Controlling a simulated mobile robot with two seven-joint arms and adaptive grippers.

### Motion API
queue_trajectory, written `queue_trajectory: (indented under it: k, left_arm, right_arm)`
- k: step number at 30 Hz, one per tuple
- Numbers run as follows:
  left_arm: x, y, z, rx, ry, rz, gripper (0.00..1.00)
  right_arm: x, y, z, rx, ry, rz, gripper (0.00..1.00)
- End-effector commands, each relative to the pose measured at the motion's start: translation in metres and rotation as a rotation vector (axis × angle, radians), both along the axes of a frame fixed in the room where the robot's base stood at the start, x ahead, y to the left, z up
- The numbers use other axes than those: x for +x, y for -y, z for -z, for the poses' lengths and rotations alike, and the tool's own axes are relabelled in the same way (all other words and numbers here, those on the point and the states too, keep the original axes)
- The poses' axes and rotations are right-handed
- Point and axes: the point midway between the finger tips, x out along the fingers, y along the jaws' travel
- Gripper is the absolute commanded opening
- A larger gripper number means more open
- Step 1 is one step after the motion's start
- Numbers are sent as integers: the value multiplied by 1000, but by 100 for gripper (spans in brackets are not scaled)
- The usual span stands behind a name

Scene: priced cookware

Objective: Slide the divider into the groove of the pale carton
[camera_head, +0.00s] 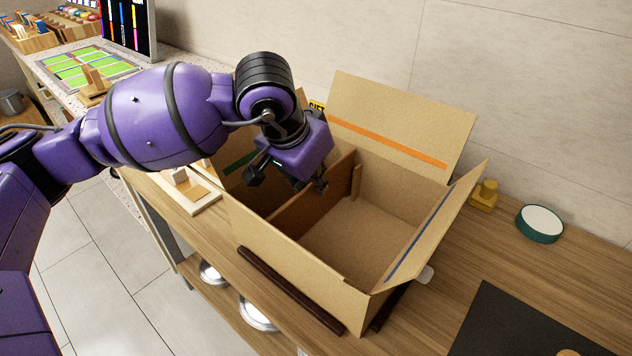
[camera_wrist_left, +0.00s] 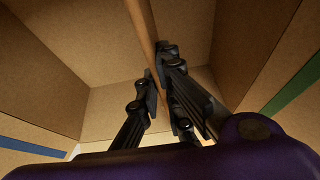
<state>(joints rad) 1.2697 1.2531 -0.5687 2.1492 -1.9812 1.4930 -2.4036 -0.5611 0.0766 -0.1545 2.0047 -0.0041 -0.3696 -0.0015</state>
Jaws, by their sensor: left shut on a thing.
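The pale carton (camera_head: 275,250) stands open on the wooden counter with its flaps spread. The brown divider (camera_head: 318,192) stands inside it, running from the near wall toward the far wall. A small upright strip (camera_head: 356,181) shows on the far inner wall, to the right of the divider. My left gripper (camera_head: 288,184) reaches down into the carton, shut on the divider's upper edge. In the left wrist view the divider (camera_wrist_left: 143,28) runs as a thin strip between the fingers (camera_wrist_left: 158,88). The divider's lower edge and its seating in the groove cannot be made out. My right gripper is not in view.
Dark strips (camera_head: 290,290) lie along the carton's near side. A yellow block (camera_head: 484,195) and a round green-rimmed tin (camera_head: 540,222) stand to the right. A black mat (camera_head: 535,325) lies at front right. A wooden frame (camera_head: 190,190) lies left of the carton.

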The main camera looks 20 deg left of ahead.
Motion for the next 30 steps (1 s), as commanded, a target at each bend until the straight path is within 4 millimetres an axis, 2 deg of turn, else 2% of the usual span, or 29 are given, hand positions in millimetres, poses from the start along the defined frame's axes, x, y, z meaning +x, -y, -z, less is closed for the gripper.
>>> queue_trajectory:
  k: [1,14,15,19,26,30]
  left_arm:
    - [-9,4,25,1,-46,8,0]
    - [-9,4,26,0,-46,7,0]
    - [-9,4,26,0,-46,7,8]
    - [-9,4,26,0,-46,7,25]
    - [-9,4,26,0,-47,7,28]
    - [-9,4,26,0,-47,7,43]
  right_arm:
    - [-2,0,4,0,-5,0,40]
    - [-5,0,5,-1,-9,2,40]
    - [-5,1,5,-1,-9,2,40]
    - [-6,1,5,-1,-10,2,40]
    - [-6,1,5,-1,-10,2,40]
    - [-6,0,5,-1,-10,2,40]
